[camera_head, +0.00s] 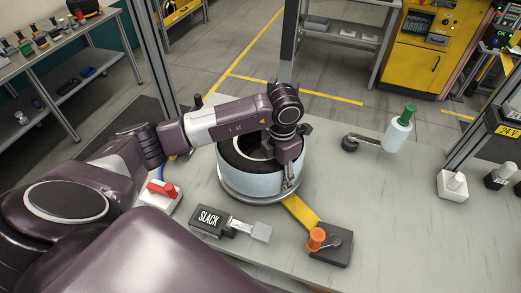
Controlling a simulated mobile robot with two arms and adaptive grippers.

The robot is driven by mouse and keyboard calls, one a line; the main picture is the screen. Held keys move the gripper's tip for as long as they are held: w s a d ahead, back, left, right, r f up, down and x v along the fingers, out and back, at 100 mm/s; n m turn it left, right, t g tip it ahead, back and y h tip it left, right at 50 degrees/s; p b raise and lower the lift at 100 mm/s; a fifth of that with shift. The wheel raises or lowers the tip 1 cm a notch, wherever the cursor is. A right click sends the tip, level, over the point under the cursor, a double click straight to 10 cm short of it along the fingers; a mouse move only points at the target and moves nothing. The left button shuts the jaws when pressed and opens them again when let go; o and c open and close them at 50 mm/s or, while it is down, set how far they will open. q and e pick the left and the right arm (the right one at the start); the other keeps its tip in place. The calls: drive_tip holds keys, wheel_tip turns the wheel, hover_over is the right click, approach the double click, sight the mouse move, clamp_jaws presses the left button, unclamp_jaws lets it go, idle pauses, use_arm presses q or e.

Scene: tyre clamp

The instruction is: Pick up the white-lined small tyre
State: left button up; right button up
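A small black tyre (235,155) with a white line shows inside a round pale-walled clamp holder (240,187) in the middle of the workbench. My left arm reaches in from the left above it and hides part of the tyre. My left gripper (290,182) points down at the right side of the holder, with a finger in front of the pale wall. Whether its fingers are open or shut on the tyre or rim is not clear. My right gripper is not in view.
A black block marked SLACK (208,220) and a black base with an orange knob (330,249) stand in front of the holder. A red-handled switch (160,192) is at left. A green-capped bottle (397,132) stands at back right.

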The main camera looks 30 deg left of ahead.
use_arm(q)
clamp_jaws()
drive_tip(key=shift+w+r, duration=0.1)
drive_tip(key=shift+r, duration=0.05)
drive_tip(key=shift+r, duration=0.1)
